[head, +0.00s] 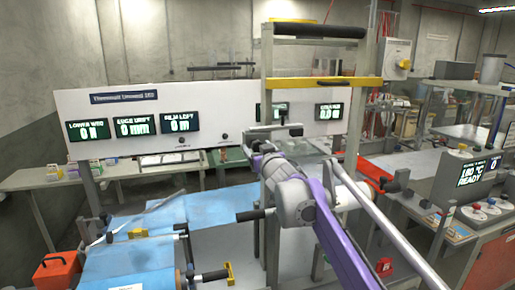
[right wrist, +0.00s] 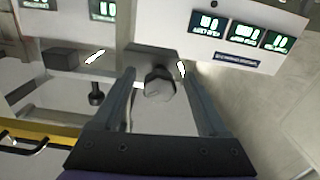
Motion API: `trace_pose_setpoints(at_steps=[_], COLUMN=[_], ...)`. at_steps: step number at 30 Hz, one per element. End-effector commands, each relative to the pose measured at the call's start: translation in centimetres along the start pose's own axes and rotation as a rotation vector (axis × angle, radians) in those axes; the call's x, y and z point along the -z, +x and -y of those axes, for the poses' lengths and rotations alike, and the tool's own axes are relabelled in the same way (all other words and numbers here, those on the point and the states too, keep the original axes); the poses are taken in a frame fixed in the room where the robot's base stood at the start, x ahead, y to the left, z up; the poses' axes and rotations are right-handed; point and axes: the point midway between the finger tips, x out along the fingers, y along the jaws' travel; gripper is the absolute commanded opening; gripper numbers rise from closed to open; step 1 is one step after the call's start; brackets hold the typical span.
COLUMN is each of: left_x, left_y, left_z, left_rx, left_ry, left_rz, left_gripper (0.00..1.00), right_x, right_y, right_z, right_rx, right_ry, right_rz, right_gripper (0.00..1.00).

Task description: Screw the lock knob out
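My right gripper (right wrist: 158,75) points at a dark, faceted knob (right wrist: 159,83) on a dark block (right wrist: 152,62) in the right wrist view. Its two grey fingers stand apart on either side of the knob, with a visible gap at each side. Whether the fingertips reach past the knob is hard to tell. In the head view the right gripper (head: 264,142) is at the upright frame, in front of the white panel; the knob is too small to pick out there. A second black knob (right wrist: 96,94) on a stem is left of the fingers. My left gripper is not in view.
A yellow crossbar (head: 322,82) spans the upright frame near my right arm. Black-handled levers (head: 256,214) stick out below it. Blue film (head: 190,212) covers the table at left. An orange box (head: 56,271) and a control console (head: 468,182) stand at either side.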

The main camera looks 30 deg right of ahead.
Motion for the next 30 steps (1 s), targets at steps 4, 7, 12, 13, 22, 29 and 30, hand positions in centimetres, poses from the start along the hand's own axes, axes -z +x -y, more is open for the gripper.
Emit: trace_pose_setpoints(at_steps=[4, 7, 12, 13, 22, 29, 30], left_x=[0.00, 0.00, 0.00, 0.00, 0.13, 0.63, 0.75], left_y=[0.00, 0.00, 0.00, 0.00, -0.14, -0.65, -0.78], left_z=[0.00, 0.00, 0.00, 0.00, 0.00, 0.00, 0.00], left_rx=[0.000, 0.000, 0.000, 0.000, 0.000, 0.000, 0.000], left_ry=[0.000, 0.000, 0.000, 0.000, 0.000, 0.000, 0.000], left_rz=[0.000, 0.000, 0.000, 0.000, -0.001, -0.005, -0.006], left_gripper=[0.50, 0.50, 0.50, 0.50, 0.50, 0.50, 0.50], right_x=[0.00, 0.01, 0.01, 0.01, 0.07, 0.16, 0.18], right_y=[-0.02, -0.02, -0.03, -0.03, -0.03, -0.02, -0.02], right_z=[-0.01, -0.01, -0.01, -0.01, -0.02, -0.07, -0.08], right_rx=[0.000, 0.000, 0.000, 0.000, 0.000, 0.000, 0.000], right_ry=[0.000, 0.000, 0.000, 0.000, -0.026, -0.138, -0.168], right_rz=[0.000, 0.000, 0.000, 0.000, 0.000, -0.001, -0.001], right_gripper=[0.51, 0.33, 0.02, 0.00, 0.00, 0.00, 0.00])
